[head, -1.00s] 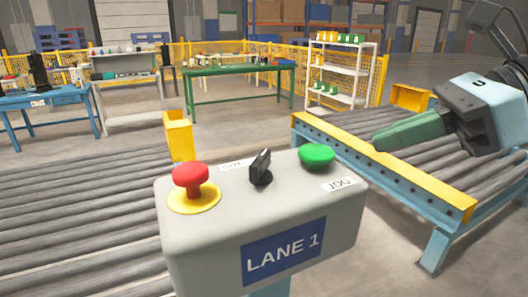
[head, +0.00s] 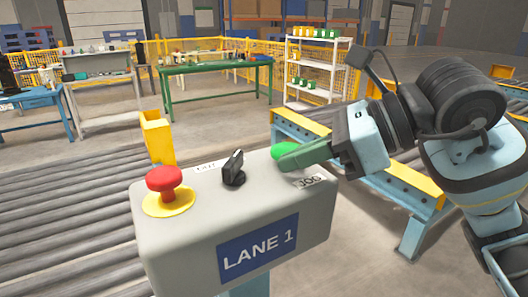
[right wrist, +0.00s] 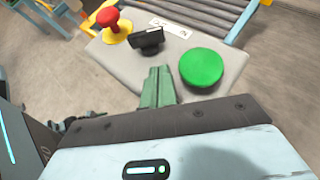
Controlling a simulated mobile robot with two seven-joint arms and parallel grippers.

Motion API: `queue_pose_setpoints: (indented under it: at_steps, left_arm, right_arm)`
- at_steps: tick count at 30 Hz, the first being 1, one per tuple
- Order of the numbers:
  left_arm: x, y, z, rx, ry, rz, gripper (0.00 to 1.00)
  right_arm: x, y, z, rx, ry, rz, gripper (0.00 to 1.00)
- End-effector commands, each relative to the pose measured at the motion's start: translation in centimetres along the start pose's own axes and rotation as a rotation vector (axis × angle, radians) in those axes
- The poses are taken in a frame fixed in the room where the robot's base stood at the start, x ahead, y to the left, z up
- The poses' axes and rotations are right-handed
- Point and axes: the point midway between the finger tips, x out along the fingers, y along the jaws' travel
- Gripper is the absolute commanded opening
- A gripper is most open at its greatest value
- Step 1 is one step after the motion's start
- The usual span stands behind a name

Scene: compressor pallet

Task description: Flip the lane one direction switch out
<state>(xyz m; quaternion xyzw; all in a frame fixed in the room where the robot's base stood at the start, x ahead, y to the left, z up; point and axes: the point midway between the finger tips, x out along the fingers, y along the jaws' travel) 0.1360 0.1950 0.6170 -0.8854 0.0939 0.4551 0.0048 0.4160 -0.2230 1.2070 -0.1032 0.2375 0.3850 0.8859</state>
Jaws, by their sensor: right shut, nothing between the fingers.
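The black direction switch (head: 233,169) stands on top of the grey lane one control box (head: 165,235), between the red button and the green button. It also shows in the right wrist view (right wrist: 147,40), just beyond my fingertips. My right gripper (head: 284,160) is shut and empty, its green fingers pointing left over the right end of the box. In the head view it partly covers the green button. In the right wrist view the right gripper (right wrist: 158,72) points toward the switch, apart from it. My left gripper is not in view.
A red mushroom button (head: 164,181) on a yellow collar stands left of the switch. The green button (head: 283,150) is right beside my fingers. Roller conveyors (head: 60,215) lie left and right of the box. A yellow bracket (head: 157,138) stands behind it.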

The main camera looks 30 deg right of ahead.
Motion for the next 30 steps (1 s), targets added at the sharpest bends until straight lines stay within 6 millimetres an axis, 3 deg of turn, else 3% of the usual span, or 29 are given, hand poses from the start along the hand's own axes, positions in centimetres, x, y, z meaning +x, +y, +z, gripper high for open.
queue_pose_setpoints:
  at_steps: [6, 12, 30]
  left_arm:
    - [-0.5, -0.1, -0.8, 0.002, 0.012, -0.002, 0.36]
    - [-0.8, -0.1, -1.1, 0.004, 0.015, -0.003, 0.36]
    - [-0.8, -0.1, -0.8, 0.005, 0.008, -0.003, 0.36]
  right_arm:
    - [2.9, 0.1, 1.3, -0.003, -0.003, 0.002, 0.0]
    - [4.3, 0.0, 1.9, -0.001, -0.001, 0.0, 0.0]
    - [4.8, -0.4, 2.0, -0.03, 0.004, 0.055, 0.0]
